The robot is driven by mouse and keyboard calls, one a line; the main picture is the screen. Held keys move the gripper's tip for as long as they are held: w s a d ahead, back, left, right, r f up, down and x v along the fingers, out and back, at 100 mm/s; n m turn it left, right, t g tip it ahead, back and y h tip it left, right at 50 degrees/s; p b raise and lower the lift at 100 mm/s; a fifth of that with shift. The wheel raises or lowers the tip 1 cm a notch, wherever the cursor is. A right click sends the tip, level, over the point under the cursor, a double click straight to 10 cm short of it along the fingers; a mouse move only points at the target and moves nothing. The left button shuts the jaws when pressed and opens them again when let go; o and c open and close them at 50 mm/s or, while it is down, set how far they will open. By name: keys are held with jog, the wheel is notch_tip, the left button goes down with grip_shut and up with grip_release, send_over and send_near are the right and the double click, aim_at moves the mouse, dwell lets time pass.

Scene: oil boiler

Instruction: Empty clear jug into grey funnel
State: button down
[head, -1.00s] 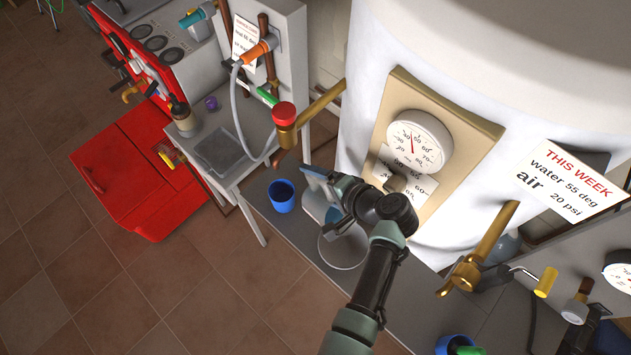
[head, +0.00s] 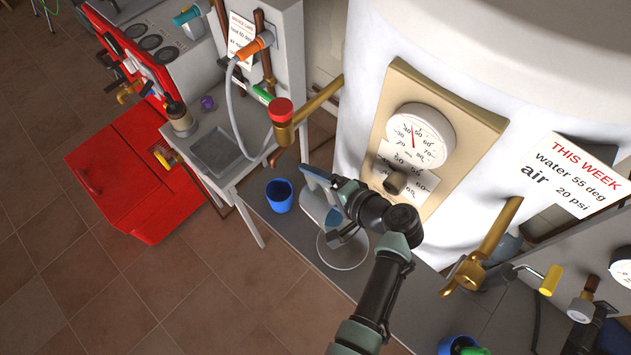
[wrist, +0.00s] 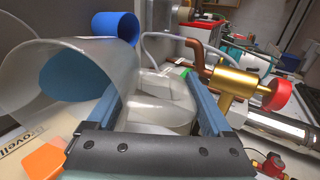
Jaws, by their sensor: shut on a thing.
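The clear jug (head: 314,206) hangs at my gripper (head: 326,190) above the grey bench, with blue contents showing through it. In the wrist view the see-through jug (wrist: 115,70) lies tilted at the left, with a blue surface (wrist: 75,70) inside. My gripper (wrist: 160,85) is shut on the jug, and clear material shows between its two blue fingers. A pale round rim (head: 344,266) shows just below the jug in the head view. I cannot tell whether it is the grey funnel. My wrist hides part of both.
A blue cup (head: 279,195) stands left of the jug. The brass pipe with a red cap (head: 281,112) juts out close by, and shows right of my fingers in the wrist view (wrist: 240,85). The white tank (head: 450,60) stands behind. Open floor lies front left.

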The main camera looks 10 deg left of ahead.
jog(key=shift+s+d+f+t+y+b, duration=0.2)
jog(key=shift+d+t+y+b, duration=0.15)
jog(key=shift+b, duration=0.35)
jog(key=shift+s+r+t+y+b, duration=0.15)
jog(key=shift+r+t+y+b, duration=0.1)
jog(key=shift+b, duration=0.1)
jog(key=shift+s+d+f+b, duration=0.1)
jog(key=shift+d+f+b, duration=0.1)
jog(key=shift+b, duration=0.35)
jog(key=shift+r, duration=0.15)
jog(key=shift+s+d+t+y+b, duration=0.2)
jog(key=shift+t+y+b, duration=0.15)
jog(key=shift+b, duration=0.35)
jog(key=shift+s, duration=0.1)
jog(key=shift+s+d+y+b, duration=0.15)
jog(key=shift+y+b, duration=0.2)
jog(key=shift+b, duration=0.35)
dwell(1.5)
jog(key=shift+s+t, duration=0.1)
jog(key=shift+t, duration=0.25)
